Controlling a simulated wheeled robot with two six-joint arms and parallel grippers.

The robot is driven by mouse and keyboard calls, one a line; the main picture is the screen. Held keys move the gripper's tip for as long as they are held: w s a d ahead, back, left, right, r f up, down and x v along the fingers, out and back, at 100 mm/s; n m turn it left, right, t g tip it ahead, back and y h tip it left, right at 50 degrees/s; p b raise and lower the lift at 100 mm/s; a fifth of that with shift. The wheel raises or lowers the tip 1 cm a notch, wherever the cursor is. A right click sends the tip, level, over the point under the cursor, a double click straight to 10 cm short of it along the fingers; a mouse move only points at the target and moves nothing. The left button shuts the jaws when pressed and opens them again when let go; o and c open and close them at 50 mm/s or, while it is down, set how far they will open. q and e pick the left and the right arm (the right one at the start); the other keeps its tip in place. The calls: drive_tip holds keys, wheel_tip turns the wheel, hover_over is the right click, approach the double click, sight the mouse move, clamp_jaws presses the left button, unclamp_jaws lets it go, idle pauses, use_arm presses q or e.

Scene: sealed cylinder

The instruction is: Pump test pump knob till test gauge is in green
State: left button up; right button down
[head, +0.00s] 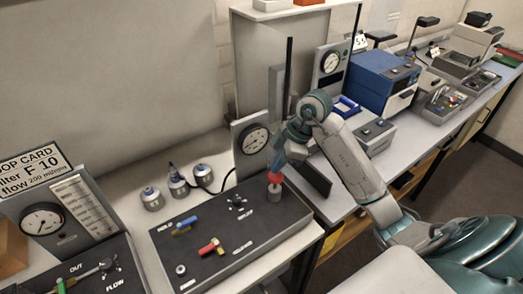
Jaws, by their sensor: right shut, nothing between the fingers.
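The test panel is a dark-topped box (225,243) with a blue-handled valve (184,227), a red-handled valve (210,247) and a small black knob. A red pump knob (274,178) stands on a metal cylinder (274,193) at the box's right end. The round test gauge (256,139) is on the upright plate behind it; its needle and any green band are too small to read. My right gripper (276,167) points down, shut, just above or touching the red knob; I cannot tell which. My left gripper is not in view.
Several metal canisters (176,184) stand behind the box. At the left is a flow unit with a gauge (41,221) and a card (30,171). A second gauge stand (331,62) and a blue machine (382,83) are on the right bench.

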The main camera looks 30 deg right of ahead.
sight(278, 175)
drive_tip(key=shift+f+b, duration=1.35)
drive_tip(key=shift+f, duration=0.85)
drive_tip(key=shift+r+p, duration=1.8)
drive_tip(key=shift+p, duration=0.05)
drive_tip(key=shift+f, duration=0.2)
